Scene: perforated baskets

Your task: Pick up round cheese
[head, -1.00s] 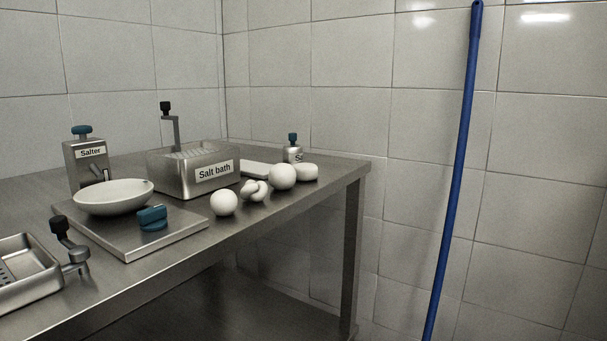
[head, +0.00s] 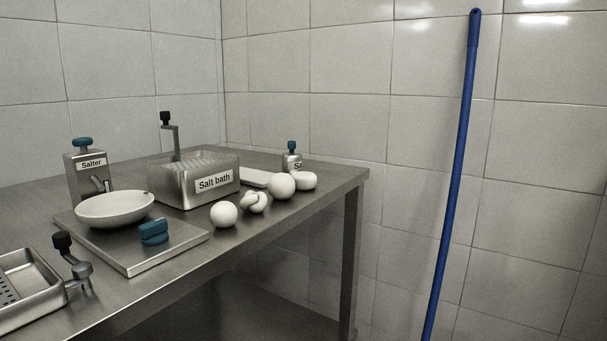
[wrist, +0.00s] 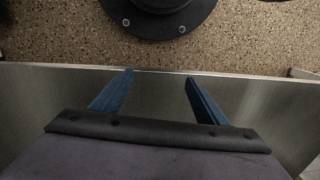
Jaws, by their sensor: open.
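Several white cheeses sit on the steel table in the head view, near its right end. They are a small ball (head: 224,214), a knotted piece (head: 253,203), a larger ball (head: 281,186) and a flattened round one (head: 303,180). They stand close together in a slanting row; I cannot tell which one is named round cheese. My gripper (wrist: 158,76) shows in the wrist view with two blue fingers spread apart and nothing between them. It is over a metal surface and speckled floor, with no cheese in that view. The head view does not show it.
The steel table (head: 190,262) holds a salt bath box (head: 213,183) behind the cheeses, a salter (head: 86,177), a white bowl (head: 113,209) on a plate with a teal knob (head: 153,232), and a perforated tray (head: 35,285). A blue pole (head: 458,160) leans at right.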

